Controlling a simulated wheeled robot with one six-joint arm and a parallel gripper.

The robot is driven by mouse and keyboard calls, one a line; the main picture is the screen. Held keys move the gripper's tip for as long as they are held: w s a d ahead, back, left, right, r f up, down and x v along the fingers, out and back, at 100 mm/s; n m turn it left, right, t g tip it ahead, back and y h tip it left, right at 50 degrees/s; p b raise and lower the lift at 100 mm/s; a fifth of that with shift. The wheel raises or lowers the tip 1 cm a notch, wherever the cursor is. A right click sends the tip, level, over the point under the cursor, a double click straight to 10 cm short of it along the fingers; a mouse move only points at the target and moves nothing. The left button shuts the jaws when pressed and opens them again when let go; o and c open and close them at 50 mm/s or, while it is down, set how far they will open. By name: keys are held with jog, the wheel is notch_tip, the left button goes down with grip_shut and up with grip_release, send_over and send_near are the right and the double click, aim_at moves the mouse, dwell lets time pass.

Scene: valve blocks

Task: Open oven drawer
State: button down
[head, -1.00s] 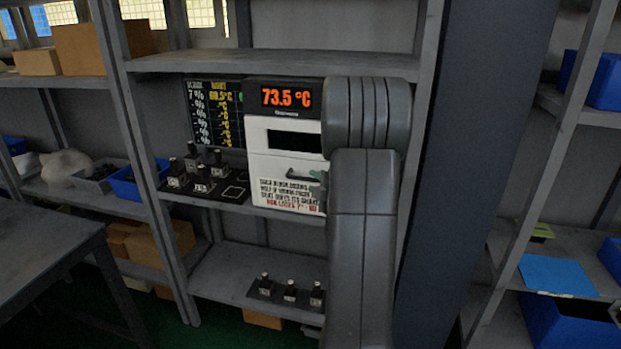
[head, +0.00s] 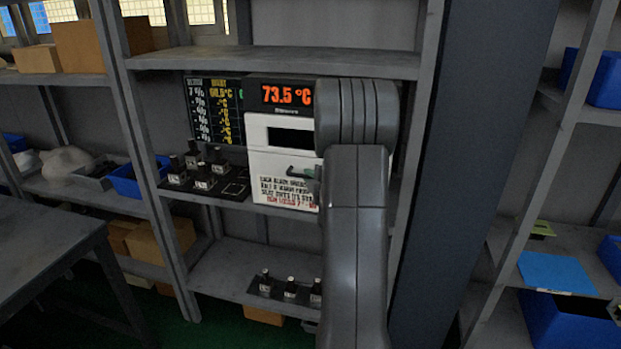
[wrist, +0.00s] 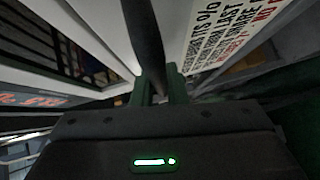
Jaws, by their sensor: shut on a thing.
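The oven (head: 258,135) is a white-fronted unit on the middle shelf, with a dark window and a red 73.5 °C display. Its dark bar handle (head: 297,172) is on the lower front, above a printed label. My gripper (head: 317,176) is at the right end of the handle, mostly hidden behind my arm in the head view. In the wrist view, the green fingers of my gripper (wrist: 155,88) are closed around the dark handle bar (wrist: 147,45). The drawer front looks flush or nearly so; I cannot tell if there is a gap.
Several dark valve blocks (head: 203,178) stand on a black board left of the oven. More blocks (head: 290,290) stand on the lower shelf. A dark readings board (head: 215,110) is behind. A shelf post (head: 418,140) is close to the right of my arm. A table (head: 45,245) is at left.

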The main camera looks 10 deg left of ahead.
jog(key=shift+s+f, duration=0.1)
jog(key=shift+s, duration=0.05)
jog(key=s+b, duration=1.3)
jog(key=s, duration=0.9)
jog(key=shift+a, duration=0.35)
jog(key=shift+s, duration=0.1)
jog(key=c, duration=1.5)
grip_release()
jog(key=shift+o, duration=0.2)
